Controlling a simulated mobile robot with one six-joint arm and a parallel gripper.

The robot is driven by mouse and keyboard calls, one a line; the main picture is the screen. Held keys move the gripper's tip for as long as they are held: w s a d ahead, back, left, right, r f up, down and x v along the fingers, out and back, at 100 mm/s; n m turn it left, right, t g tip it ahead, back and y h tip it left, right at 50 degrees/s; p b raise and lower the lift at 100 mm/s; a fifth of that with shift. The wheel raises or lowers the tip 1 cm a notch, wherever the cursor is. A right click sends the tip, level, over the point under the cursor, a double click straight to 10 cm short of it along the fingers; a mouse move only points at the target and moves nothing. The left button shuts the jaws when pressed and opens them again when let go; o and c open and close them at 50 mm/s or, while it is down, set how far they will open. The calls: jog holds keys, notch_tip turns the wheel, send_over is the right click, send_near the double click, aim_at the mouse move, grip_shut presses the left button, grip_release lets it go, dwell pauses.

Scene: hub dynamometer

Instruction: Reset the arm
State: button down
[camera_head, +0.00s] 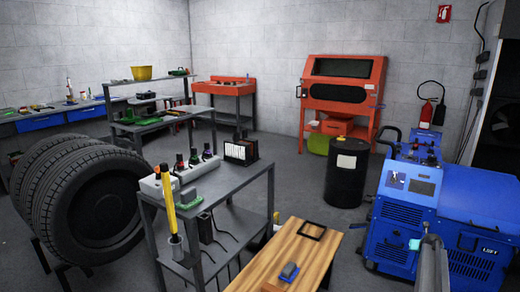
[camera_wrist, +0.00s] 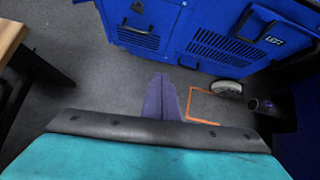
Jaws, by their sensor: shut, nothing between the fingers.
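My gripper (camera_wrist: 161,78) shows in the middle of the wrist view, its two narrow fingers together with nothing between them. It points over the dark floor, in front of the blue machine (camera_wrist: 190,30). In the head view a part of my grey arm (camera_head: 432,265) rises at the lower right, in front of the same blue machine (camera_head: 470,215). A small teal piece shows beside it; the fingers cannot be made out there.
A wooden-topped table (camera_head: 285,258) stands left of my arm, its edge also at the wrist view's left (camera_wrist: 12,40). A grey cart (camera_head: 225,185), tyres (camera_head: 100,205), a black drum (camera_head: 347,172) and an orange cabinet (camera_head: 340,92) stand further off. Floor is open between table and machine.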

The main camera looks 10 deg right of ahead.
jog(key=s+a+f+n+g+y+p, duration=0.15)
jog(key=a+f+n, duration=0.4)
jog(key=a, duration=0.65)
jog(key=s+a+f+n+g+y+p, duration=0.15)
jog(key=a+f+n, duration=0.4)
jog(key=a, duration=0.65)
jog(key=s+a+f+n+g+y+p, duration=0.1)
jog(key=s+a+f+n, duration=0.4)
jog(key=a, duration=0.5)
jog(key=s+a+f+n+g+y+p, duration=0.15)
jog(key=s+a+n, duration=0.35)
jog(key=a, duration=0.5)
jog(key=s+a+f+n+g+p, duration=0.25)
jog(key=s+a+n, duration=0.65)
jog(key=s+a, duration=0.7)
jog(key=s+a+r+n+g, duration=0.1)
jog(key=s+a+n, duration=0.1)
jog(key=s+n, duration=0.2)
jog(key=s+a+r+n+g+p, duration=0.1)
jog(key=s+a+n+g, duration=0.1)
jog(key=s, duration=0.8)
jog(key=s+a+r+n+g+p, duration=0.1)
jog(key=s+a+r+n, duration=0.1)
jog(key=s+n, duration=0.4)
jog(key=shift+s+a, duration=0.85)
jog(key=shift+s, duration=0.1)
